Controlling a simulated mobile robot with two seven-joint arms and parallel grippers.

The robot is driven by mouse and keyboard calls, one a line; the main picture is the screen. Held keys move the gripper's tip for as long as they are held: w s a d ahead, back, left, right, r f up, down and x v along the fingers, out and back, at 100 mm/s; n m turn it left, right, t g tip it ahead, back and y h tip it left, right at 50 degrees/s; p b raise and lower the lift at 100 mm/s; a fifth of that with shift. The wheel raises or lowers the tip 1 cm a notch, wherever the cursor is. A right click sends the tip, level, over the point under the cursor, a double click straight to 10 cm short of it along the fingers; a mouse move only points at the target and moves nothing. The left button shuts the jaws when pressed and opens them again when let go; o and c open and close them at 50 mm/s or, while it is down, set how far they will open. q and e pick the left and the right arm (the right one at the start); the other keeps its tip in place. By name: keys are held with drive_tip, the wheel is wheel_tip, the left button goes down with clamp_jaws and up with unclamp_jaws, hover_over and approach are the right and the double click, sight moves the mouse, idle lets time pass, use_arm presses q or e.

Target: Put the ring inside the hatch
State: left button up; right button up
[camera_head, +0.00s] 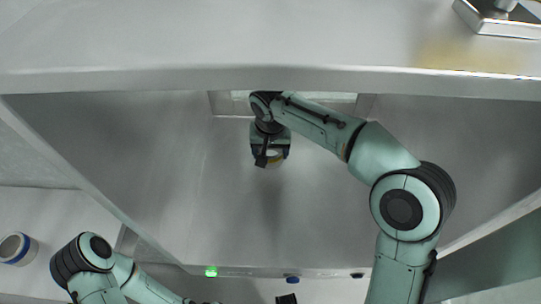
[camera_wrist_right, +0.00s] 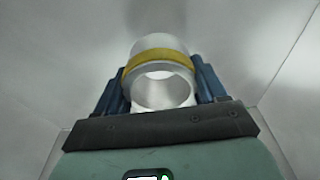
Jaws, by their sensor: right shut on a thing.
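The ring (camera_wrist_right: 160,60) is a pale, open cylinder with a yellow band, held between the blue fingers of my right gripper (camera_wrist_right: 160,88) in the right wrist view. In the head view my right gripper (camera_head: 269,160) points down, and only a sliver of the ring's yellow edge shows beside it. The hatch (camera_head: 215,190) appears as a large, pale metal recess. My right arm reaches across it, with the gripper in front of its smooth inner surface. I cannot tell whether the ring touches that surface. My left arm shows at the lower left, its gripper outside the picture.
A pale round piece with a blue band (camera_head: 17,248) is at the far left. A green light (camera_head: 211,271), a blue knob (camera_head: 292,280) and a small black knob (camera_head: 357,275) line the lower edge. A metal fixture (camera_head: 500,20) is at the top right. The recess around my right gripper looks clear.

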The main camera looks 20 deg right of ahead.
drive_tip(key=shift+f, duration=1.15)
drive_tip(key=shift+f, duration=0.15)
drive_tip(key=o, duration=1.2)
drive_tip(key=shift+r, duration=0.35)
wheel_tip(320, 180, up, 12)
drive_tip(key=s+p, duration=0.1)
drive_tip(key=shift+s+a+f+p, duration=0.25)
drive_tip(key=shift+s+p, duration=0.15)
